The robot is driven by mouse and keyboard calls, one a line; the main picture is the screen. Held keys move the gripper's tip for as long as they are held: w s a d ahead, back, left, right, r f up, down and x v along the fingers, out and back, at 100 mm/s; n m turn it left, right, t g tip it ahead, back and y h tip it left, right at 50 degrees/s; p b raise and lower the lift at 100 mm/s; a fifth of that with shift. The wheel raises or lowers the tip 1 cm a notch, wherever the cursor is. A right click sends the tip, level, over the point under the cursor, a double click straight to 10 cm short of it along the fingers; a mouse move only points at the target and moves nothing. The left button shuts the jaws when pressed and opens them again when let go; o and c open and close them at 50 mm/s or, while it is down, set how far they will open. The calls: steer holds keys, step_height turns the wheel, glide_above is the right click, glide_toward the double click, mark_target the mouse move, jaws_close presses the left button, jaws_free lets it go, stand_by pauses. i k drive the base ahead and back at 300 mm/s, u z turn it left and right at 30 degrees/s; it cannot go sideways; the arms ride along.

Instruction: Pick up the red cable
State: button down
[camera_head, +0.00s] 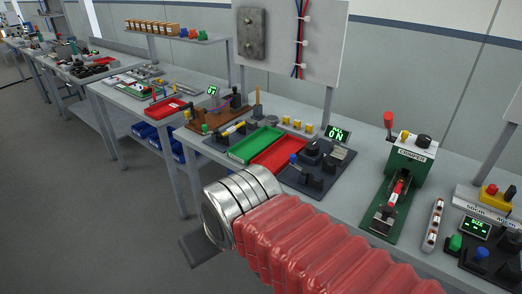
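A thin red cable (300,45) runs down a white upright panel (272,42) at the top middle, side by side with blue and dark cables. Small white clips hold the bundle to the panel, and the strands fan out slightly at the lower end. My arm, with a red ribbed sleeve and a ringed metal section, crosses the lower middle of the picture, well below and in front of the panel. My gripper's fingers do not show, so I cannot see whether it holds anything.
Workbenches run along the wall. Below the panel are a green tray (256,145), a red tray (281,154) and a dark fixture (318,166). A green press-like device (409,160) with a red lever stands right. The floor at left is clear.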

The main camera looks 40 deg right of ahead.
mark_target(393, 201)
steer(key=z, duration=1.05)
steer(key=i, duration=0.95)
steer(key=k, duration=0.5)
steer(key=z, duration=0.45)
